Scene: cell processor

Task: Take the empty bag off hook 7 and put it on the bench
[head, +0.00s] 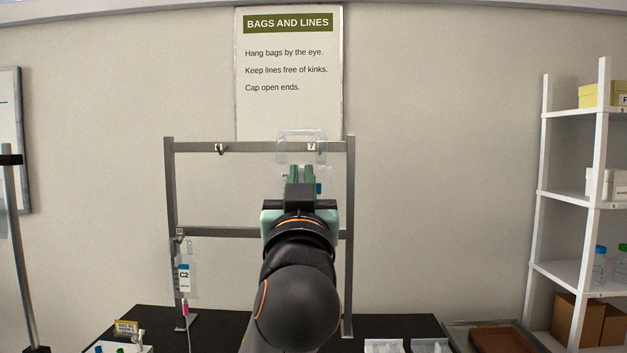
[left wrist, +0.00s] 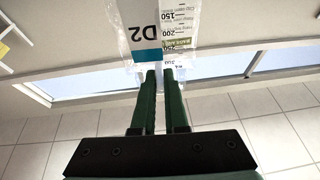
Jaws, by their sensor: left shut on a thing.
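A clear, empty-looking bag (head: 301,133) stands in front of the rack's top bar at the number 7 label (head: 311,146). Its top edge shows above the bar. In the left wrist view the bag (left wrist: 180,25) carries a white and teal D2 label (left wrist: 145,30) and printed volume marks. My left gripper (head: 301,172) is shut on the lower part of the bag; its green fingers show in the left wrist view (left wrist: 162,75). Hook 7 itself is not clear behind the bag, so I cannot tell whether the eye is on it. The dark bench (head: 395,327) is below.
A bag labelled C2 (head: 184,275) hangs at the rack's left on a lower hook, with a pink-ended line. The metal rack (head: 350,240) stands on the bench. A small yellow sign (head: 126,327), white packets (head: 384,346) and a tray (head: 455,332) are on or beside the bench.

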